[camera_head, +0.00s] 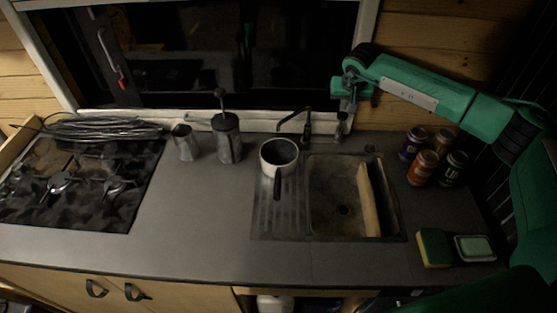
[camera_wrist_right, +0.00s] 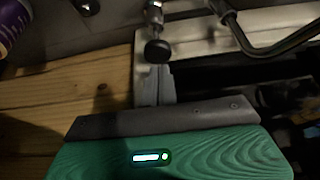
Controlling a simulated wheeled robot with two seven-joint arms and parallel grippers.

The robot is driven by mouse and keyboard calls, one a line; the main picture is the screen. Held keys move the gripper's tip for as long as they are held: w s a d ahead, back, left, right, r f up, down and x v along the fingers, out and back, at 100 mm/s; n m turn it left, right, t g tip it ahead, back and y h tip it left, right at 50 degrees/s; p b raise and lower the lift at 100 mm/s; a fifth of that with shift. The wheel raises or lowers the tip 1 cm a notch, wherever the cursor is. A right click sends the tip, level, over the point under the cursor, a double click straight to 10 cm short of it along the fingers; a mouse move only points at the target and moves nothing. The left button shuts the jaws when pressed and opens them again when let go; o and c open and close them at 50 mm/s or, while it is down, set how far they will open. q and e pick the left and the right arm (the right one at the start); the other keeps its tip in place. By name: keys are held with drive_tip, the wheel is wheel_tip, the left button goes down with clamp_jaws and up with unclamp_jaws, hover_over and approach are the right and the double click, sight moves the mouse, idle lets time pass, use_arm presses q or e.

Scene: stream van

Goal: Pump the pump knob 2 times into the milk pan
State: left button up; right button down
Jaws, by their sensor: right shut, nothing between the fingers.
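The milk pan (camera_head: 279,152) is a white pot with a dark handle, standing at the left side of the sink, on the ribbed drainer. A dark bent spout (camera_head: 306,121) rises behind the sink, its end toward the pan; it also shows at the top right of the right wrist view (camera_wrist_right: 258,42). The pump knob (camera_wrist_right: 157,51) is a round black knob on a metal stem in the right wrist view. My right gripper (camera_head: 344,104) is shut and empty, above the counter behind the sink, close to the knob. Contact with the knob cannot be told. My left gripper is not in view.
The sink (camera_head: 335,222) holds a wooden board (camera_head: 368,200). Several jars (camera_head: 422,162) stand right of it, with a sponge (camera_head: 433,248) and a soap dish (camera_head: 475,247) in front. A metal canister (camera_head: 229,145) and a jug (camera_head: 185,143) stand left of the pan. The left counter front is clear.

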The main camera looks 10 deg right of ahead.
idle(0.5)
wheel_tip(320, 180, up, 6)
drive_tip(key=p, duration=0.2)
drive_tip(key=shift+p, duration=0.3)
idle(0.5)
